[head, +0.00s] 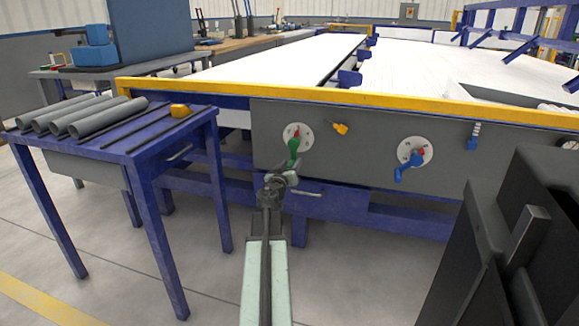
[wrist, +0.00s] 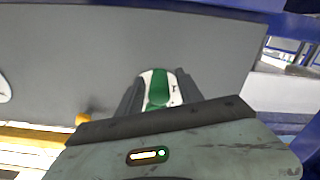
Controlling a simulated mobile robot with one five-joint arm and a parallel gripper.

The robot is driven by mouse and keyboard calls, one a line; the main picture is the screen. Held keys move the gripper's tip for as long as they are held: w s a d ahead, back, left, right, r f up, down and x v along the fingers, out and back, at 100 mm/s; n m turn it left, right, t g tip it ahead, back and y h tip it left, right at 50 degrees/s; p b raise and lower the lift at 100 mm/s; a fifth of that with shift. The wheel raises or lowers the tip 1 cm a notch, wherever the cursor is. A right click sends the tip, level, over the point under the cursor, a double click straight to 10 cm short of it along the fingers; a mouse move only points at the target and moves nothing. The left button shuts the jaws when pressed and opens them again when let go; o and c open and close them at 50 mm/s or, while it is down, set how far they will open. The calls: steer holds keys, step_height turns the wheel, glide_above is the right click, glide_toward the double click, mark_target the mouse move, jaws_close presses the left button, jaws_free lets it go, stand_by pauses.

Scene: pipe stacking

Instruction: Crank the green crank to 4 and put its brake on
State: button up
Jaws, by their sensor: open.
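The green crank (head: 293,147) hangs down from a round white dial (head: 298,130) on the grey front panel, with a small red part near the dial's centre. The number it points to is too small to read. My gripper (head: 284,173) is just below the crank's lower end. In the wrist view the green crank (wrist: 160,88) shows between the two dark fingers, which are open; contact cannot be told. A yellow-orange lever (head: 341,128) sits on the panel right of the green dial; whether it is the brake cannot be told.
A blue crank (head: 408,169) on a second white dial (head: 428,150) is further right. A blue fitting (head: 473,138) is beyond it. A yellow rail (head: 350,98) tops the panel.

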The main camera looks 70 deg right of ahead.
jaws_close()
steer(key=shift+a, duration=0.1)
steer(key=shift+w, duration=0.15)
stand_by(1.1)
